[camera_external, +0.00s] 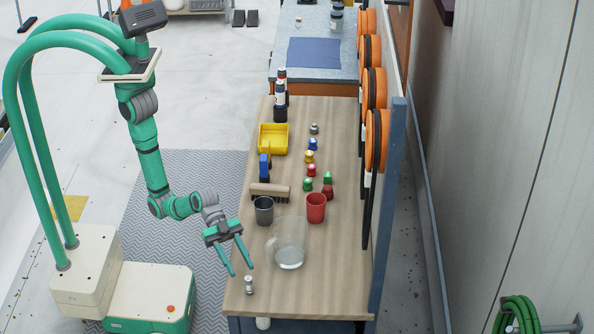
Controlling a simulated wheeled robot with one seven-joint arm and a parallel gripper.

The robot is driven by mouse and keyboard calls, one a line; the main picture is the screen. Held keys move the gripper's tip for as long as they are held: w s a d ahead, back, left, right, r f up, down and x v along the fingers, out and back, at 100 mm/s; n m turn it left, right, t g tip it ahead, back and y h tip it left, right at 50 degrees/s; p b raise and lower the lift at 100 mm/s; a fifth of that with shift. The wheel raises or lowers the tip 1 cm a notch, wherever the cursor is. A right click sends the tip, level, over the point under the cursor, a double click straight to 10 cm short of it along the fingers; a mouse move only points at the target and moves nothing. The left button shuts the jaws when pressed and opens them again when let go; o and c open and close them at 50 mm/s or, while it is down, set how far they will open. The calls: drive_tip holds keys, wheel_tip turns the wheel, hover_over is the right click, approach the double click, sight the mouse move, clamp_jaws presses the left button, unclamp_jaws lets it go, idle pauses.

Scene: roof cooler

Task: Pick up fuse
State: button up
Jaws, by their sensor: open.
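A small whitish-grey cylinder (249,285), which may be the fuse, stands on the wooden worktable (330,290) near its front left corner. Another small grey item (314,128) sits farther back on the table; I cannot tell for certain which one is the fuse. My gripper (241,269) is open, with its green fingers spread and pointing down and forward over the table's left edge. It appears empty. Its fingertips are close to the whitish-grey cylinder in the picture, but the height between them is hard to tell.
A clear pitcher (288,246), a dark cup (264,211) and a red cup (316,208) stand right of my gripper. A brush (270,191), several small coloured pieces and a yellow bin (273,139) lie behind. Orange reels (377,140) line the right edge. The front right tabletop is clear.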

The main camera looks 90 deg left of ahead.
sight(250, 286)
drive_tip(key=shift+w+r, duration=0.25)
drive_tip(key=shift+w, duration=0.05)
drive_tip(key=shift+w+d, duration=0.2)
drive_tip(key=x, duration=1)
drive_tip(key=shift+s+d+f, duration=0.15)
drive_tip(key=shift+f, duration=0.1)
clamp_jaws()
